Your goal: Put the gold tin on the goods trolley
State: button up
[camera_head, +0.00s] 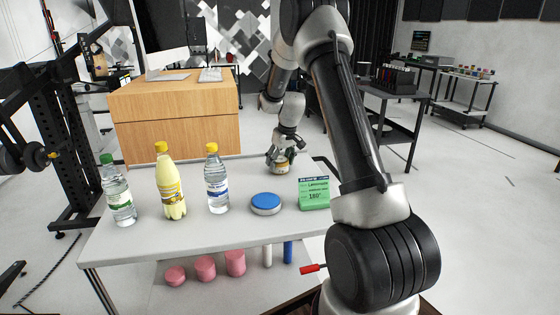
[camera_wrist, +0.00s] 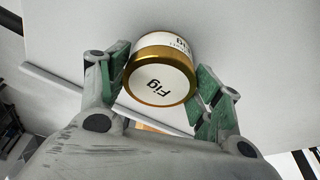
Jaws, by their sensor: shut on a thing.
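The gold tin (camera_wrist: 160,75) has a gold rim and a white lid marked "Fig". In the wrist view it sits between the green finger pads of my gripper (camera_wrist: 165,82), which is shut on it. In the head view my gripper (camera_head: 281,161) is at the far right part of the white table, with the tin (camera_head: 282,169) low under it, at or just above the tabletop; I cannot tell if it touches. A dark shelved cart (camera_head: 397,97) stands at the back right; I cannot tell whether it is the goods trolley.
On the white table (camera_head: 150,235) stand a green-capped bottle (camera_head: 118,192), a yellow bottle (camera_head: 170,185), a blue-capped-label water bottle (camera_head: 216,182), a blue-topped tin (camera_head: 265,203) and a green box (camera_head: 314,194). Pink cylinders (camera_head: 205,268) are below. A wooden desk (camera_head: 175,115) stands behind.

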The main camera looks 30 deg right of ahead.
jog(key=o, duration=1.4)
jog(key=shift+o, duration=0.2)
jog(key=shift+r, duration=0.3)
jog(key=v, duration=1.2)
jog(key=s+a+r, duration=0.6)
jog(key=s+r, duration=0.3)
jog(key=s, duration=0.3)
jog(key=s+a, duration=0.2)
jog(key=s, duration=1)
jog(key=s+a+m+t, duration=0.1)
jog(key=s+a, duration=0.1)
jog(key=s, duration=1.1)
jog(key=shift+s+a+r, duration=0.15)
jog(key=shift+s+r, duration=0.05)
jog(key=shift+r, duration=0.25)
